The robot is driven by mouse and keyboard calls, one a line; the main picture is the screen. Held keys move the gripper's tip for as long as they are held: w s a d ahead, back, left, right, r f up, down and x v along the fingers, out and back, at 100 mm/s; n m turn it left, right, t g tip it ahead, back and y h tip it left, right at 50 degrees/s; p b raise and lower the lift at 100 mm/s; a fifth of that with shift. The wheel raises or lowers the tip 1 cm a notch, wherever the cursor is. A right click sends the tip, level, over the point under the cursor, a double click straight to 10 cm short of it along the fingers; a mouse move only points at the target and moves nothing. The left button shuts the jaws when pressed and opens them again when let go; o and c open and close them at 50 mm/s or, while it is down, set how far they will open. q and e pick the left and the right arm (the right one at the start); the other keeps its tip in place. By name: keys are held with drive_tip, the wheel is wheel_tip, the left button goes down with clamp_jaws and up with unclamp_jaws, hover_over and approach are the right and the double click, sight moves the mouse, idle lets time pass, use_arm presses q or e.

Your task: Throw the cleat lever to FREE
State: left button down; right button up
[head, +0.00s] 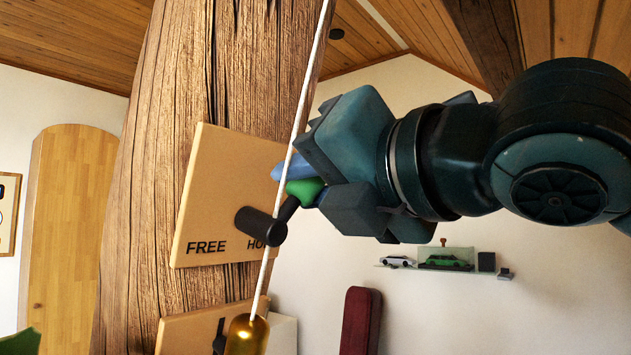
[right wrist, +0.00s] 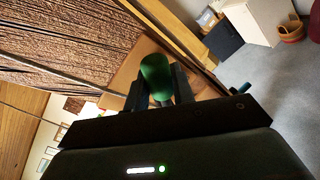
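A tan cleat board (head: 222,190) is fixed to the timber post, marked FREE at its lower left and HOLD, partly hidden, at its lower right. The cleat lever (head: 288,207) runs from a black pivot up and right to a green knob (head: 304,190), so it leans to the HOLD side. My right gripper (head: 306,183) is at the knob, its fingers on either side. In the right wrist view the green knob (right wrist: 157,78) fills the gap between the fingertips, which look closed on it. My left gripper is not in view.
A pale rope (head: 299,110) runs down in front of the board to a brass weight (head: 246,335). A second board (head: 182,333) is below on the post (head: 150,130). A wall shelf with model cars (head: 445,262) and a dark red case (head: 360,320) are behind.

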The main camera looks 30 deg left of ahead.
clamp_jaws()
